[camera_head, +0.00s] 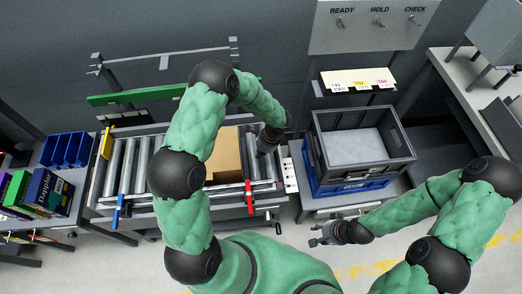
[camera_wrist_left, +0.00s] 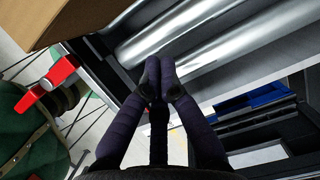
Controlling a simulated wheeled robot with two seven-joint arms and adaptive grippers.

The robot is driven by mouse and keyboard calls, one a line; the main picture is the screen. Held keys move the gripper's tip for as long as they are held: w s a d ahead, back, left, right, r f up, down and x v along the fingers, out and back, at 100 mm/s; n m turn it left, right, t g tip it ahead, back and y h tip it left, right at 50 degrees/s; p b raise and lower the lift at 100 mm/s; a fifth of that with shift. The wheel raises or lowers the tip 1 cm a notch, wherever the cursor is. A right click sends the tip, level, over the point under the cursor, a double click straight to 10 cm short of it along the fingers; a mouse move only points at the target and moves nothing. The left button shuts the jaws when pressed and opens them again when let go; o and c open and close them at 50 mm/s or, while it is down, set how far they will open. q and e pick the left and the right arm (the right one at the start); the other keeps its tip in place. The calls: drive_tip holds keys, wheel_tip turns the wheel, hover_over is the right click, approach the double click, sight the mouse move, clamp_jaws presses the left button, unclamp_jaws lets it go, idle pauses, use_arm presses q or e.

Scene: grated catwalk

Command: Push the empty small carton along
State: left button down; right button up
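The small brown carton (camera_head: 226,156) sits on the roller conveyor (camera_head: 128,166), near its right end and partly hidden behind my left arm. Its inside cannot be seen. My left gripper (camera_head: 265,146) points down over the rollers just right of the carton. In the left wrist view its fingertips (camera_wrist_left: 159,72) are together with nothing between them, and the carton (camera_wrist_left: 68,18) shows at the upper left, apart from the fingers. My right gripper (camera_head: 315,235) is away from the conveyor, low and right of it; its fingers look spread and empty.
A grey crate (camera_head: 318,150) on a blue one stands right of the conveyor. Blue bins (camera_head: 68,150) and coloured boxes (camera_head: 45,190) are at the left. Red (camera_head: 249,197) and blue (camera_head: 118,208) clips mark the front rail. Rollers left of the carton are partly clear.

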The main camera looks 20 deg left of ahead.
use_arm(q)
drive_tip(key=b+x, duration=0.1)
drive_tip(key=x, duration=0.4)
drive_tip(key=shift+s+f, duration=0.1)
drive_tip(key=shift+f, duration=0.1)
drive_tip(key=a, duration=0.1)
drive_tip(key=s+a+b, duration=0.1)
drive_tip(key=a, duration=0.1)
drive_tip(key=shift+s, duration=0.1)
drive_tip(key=shift+s+a, duration=0.2)
drive_tip(key=shift+a, duration=0.15)
drive_tip(key=s+a, duration=0.2)
drive_tip(key=a, duration=0.3)
drive_tip(key=s+a, duration=0.3)
drive_tip(key=a, duration=0.3)
drive_tip(key=s+a+b, duration=0.1)
drive_tip(key=s+a, duration=0.2)
drive_tip(key=a, duration=0.3)
drive_tip(key=s+a, duration=0.2)
drive_tip(key=a, duration=0.3)
drive_tip(key=s+a+p, duration=0.1)
drive_tip(key=s+a, duration=0.1)
drive_tip(key=a, duration=0.3)
drive_tip(key=s+a+p, duration=0.1)
drive_tip(key=s+a, duration=0.2)
drive_tip(key=a, duration=0.2)
drive_tip(key=shift+s+r, duration=0.1)
drive_tip(key=shift+a, duration=0.1)
